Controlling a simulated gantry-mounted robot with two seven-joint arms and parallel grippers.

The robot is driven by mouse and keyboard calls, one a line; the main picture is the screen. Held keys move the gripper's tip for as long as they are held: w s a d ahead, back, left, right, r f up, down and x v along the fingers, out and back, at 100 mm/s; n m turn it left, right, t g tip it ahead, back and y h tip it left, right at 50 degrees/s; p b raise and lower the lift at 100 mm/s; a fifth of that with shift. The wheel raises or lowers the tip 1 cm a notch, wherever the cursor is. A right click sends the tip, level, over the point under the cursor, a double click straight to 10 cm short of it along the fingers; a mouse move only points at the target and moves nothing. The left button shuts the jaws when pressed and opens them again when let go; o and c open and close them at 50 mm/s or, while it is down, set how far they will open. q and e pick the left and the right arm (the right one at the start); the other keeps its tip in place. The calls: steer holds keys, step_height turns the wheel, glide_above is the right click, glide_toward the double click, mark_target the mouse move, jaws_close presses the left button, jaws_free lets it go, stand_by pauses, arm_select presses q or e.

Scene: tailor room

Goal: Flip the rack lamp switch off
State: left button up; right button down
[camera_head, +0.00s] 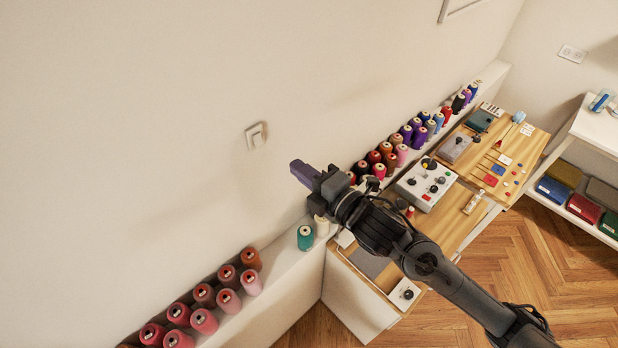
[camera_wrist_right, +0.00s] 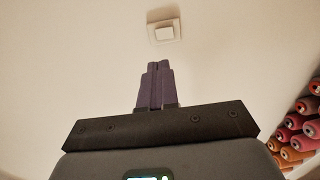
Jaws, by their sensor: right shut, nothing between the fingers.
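A white wall switch (camera_head: 256,135) with a square rocker sits on the plain wall, left of the middle in the head view. It also shows at the top of the right wrist view (camera_wrist_right: 164,31), beyond the fingertips. My right gripper (camera_head: 297,168) is shut and empty, its dark purple fingers together and pointing toward the wall. The fingers (camera_wrist_right: 158,68) show below the switch in the wrist view, apart from it. In the head view the fingertips are to the right of and lower than the switch. My left gripper is not in view.
A white ledge (camera_head: 284,268) along the wall carries several thread spools (camera_head: 228,301), with more spools (camera_head: 402,154) further right. A wooden workbench (camera_head: 465,226) with a grey control box (camera_head: 426,184) stands beneath my right arm. The wall around the switch is clear.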

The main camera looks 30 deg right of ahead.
steer(key=shift+v, duration=0.9)
steer(key=s+f+m+g+h+p, duration=0.2)
steer(key=s+f+m+g+p, duration=0.2)
steer(key=s+f+m, duration=0.5)
steer(key=s+d+f+m+g+h+p, duration=0.1)
steer(key=s+f+m+g+h+p, duration=0.1)
steer(key=s+f+m+g+p, duration=0.3)
steer(key=s+f+m+g, duration=0.4)
steer(key=s, duration=0.6)
steer(key=shift+d+m, duration=0.25)
steer(key=shift+m, duration=0.05)
